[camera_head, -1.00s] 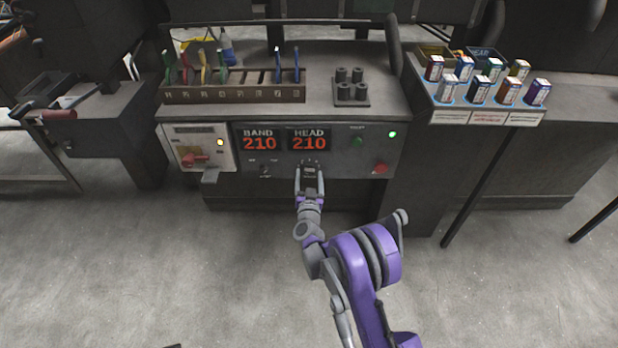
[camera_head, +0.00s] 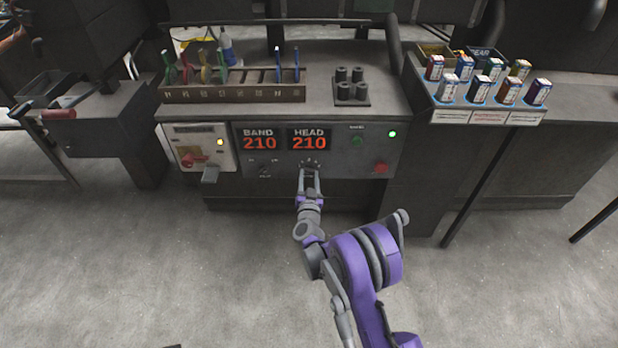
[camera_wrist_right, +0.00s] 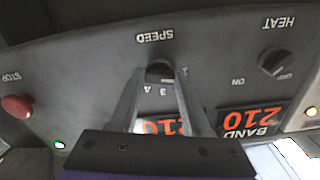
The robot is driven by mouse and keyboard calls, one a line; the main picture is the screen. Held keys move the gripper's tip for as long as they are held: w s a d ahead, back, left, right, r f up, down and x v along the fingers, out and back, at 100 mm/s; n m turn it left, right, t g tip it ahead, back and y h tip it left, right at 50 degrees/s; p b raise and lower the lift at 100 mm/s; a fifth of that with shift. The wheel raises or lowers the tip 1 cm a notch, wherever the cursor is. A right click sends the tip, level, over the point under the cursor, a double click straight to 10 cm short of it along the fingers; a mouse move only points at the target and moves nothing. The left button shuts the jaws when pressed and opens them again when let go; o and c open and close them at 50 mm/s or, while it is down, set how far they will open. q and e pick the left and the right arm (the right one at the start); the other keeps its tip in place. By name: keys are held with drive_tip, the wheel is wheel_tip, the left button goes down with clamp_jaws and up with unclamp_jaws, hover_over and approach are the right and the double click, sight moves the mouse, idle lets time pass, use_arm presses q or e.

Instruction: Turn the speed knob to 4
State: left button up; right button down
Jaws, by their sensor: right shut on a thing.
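The speed knob (camera_wrist_right: 158,71) is a dark round knob below the word SPEED, which reads upside down in the right wrist view. The digits 3 and 4 and another mark show beside it. My right gripper (camera_wrist_right: 161,74) is shut on the speed knob, one finger on each side. In the head view my right gripper (camera_head: 310,172) reaches the panel just below the HEAD display. The fingers partly cover the knob, and I cannot tell which number it points at. My left gripper is not in view.
The heat knob (camera_wrist_right: 275,62) is beside an ON/OFF scale. The red stop button (camera_head: 380,168) is right of my gripper. The BAND display (camera_head: 259,139) and HEAD display (camera_head: 309,139) both read 210. A tool rack (camera_head: 232,94) stands on the bench above.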

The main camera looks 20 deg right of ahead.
drive_tip(key=m+b, duration=0.2)
drive_tip(key=m, duration=0.5)
drive_tip(key=m+b, duration=0.1)
drive_tip(key=m, duration=0.3)
drive_tip(key=shift+a, duration=0.1)
drive_tip(key=m, duration=0.6)
drive_tip(key=shift+r, duration=0.1)
drive_tip(key=m, duration=0.6)
idle(0.5)
drive_tip(key=shift+c, duration=1.8)
unclamp_jaws()
drive_tip(key=shift+r, duration=0.1)
